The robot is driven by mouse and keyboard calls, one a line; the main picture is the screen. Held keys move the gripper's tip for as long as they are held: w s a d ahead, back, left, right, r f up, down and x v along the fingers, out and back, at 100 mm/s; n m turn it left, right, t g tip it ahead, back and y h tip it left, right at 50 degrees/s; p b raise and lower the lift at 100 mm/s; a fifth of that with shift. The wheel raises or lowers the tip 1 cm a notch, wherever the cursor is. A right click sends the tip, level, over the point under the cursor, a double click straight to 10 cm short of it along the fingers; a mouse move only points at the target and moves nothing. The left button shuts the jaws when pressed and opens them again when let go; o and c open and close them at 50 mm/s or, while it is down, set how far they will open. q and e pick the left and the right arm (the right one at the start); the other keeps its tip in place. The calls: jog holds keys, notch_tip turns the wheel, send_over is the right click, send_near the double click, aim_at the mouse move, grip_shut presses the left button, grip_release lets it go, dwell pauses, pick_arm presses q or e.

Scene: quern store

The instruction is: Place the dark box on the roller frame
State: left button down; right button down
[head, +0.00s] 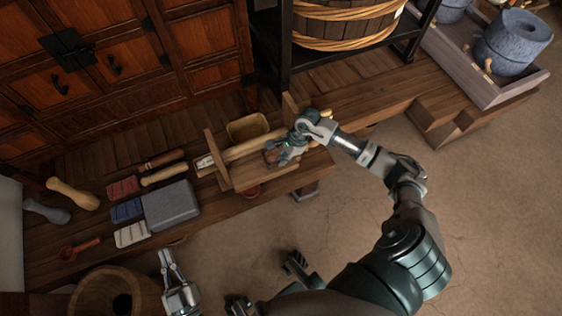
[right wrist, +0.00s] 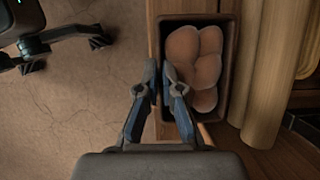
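The dark box (right wrist: 229,60), a small rectangular tray holding several rounded brown pieces (right wrist: 190,60), shows in the right wrist view. In the head view the box (head: 272,156) is partly hidden by my right gripper (head: 287,153). In the wrist view the fingertips of that gripper (right wrist: 160,75) close on the box's near side wall, one on each side. The wooden roller frame (head: 225,160) stands on the bench, with pale rollers (right wrist: 265,65) beside the box. The box is over the frame's board; I cannot tell whether it touches. My left gripper (head: 171,262) is open and empty, lower left.
A grey block (head: 171,205), coloured brushes (head: 126,210) and wooden tools (head: 163,174) lie left of the frame. A tan tray (head: 248,127) sits behind it. A wooden tub (head: 115,290) stands at the front left. The floor (head: 330,225) at the right is clear.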

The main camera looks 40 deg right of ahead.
notch_tip(320, 180, down, 2)
jog(key=shift+s+f, duration=0.1)
jog(key=shift+f, duration=0.2)
jog(key=c, duration=1.3)
grip_release()
jog(key=shift+a, duration=0.1)
pick_arm(q)
jog(key=shift+s+r+t, duration=0.15)
jog(key=shift+r+t, duration=0.45)
pick_arm(e)
jog(key=shift+r, duration=0.1)
